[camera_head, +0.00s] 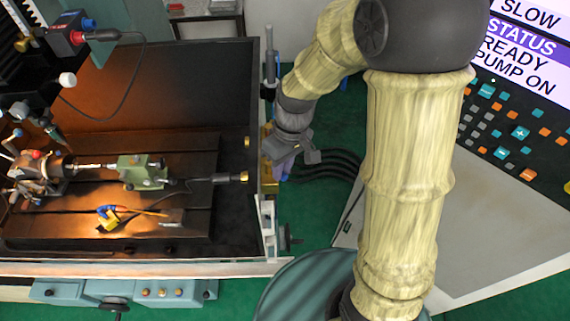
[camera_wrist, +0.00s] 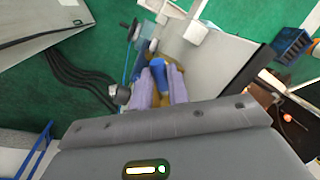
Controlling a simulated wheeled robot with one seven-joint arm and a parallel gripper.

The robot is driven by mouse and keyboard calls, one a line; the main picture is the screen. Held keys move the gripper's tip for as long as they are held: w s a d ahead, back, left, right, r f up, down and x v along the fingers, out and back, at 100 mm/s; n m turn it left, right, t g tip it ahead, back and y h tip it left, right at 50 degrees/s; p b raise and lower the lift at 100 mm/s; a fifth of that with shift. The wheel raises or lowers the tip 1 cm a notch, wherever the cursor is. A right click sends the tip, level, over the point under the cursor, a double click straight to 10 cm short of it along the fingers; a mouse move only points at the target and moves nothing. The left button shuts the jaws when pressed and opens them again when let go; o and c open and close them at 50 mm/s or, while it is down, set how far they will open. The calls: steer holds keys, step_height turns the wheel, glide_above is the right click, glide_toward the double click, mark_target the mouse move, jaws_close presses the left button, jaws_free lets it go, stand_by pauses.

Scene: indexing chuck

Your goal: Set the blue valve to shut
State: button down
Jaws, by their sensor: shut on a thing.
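The blue valve (camera_wrist: 158,72) shows in the wrist view as a blue handle between the two lavender fingers of my gripper (camera_wrist: 160,80). My gripper is shut on this handle. A brass-coloured body (camera_wrist: 182,68) lies just behind it. In the head view my gripper (camera_head: 284,160) is at the right outer wall of the machine, against a brass fitting (camera_head: 267,165). There the blue handle is mostly hidden by the gripper, and I cannot read the valve's setting.
The machine enclosure wall (camera_head: 255,110) stands left of my gripper. Dark hoses (camera_head: 335,165) run over the green floor on the right. A control panel (camera_head: 520,120) with a screen stands further right. White brackets (camera_wrist: 195,30) are close beyond the fingers in the wrist view.

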steer(key=m, duration=0.2)
steer(key=a+m, duration=0.1)
steer(key=shift+s+a+m+t, duration=0.1)
steer(key=shift+s+m+t, duration=0.2)
steer(key=shift+s+m, duration=0.1)
steer(key=shift+s+a+m+t+b, duration=0.15)
steer(key=shift+a+m+b, duration=0.1)
steer(key=shift+m, duration=0.45)
steer(key=shift+a+m+t+b, duration=0.15)
steer(key=shift+a+m, duration=0.1)
steer(key=shift+m, duration=0.45)
steer(key=c, duration=1.3)
jaws_free()
steer(key=shift+c, duration=0.2)
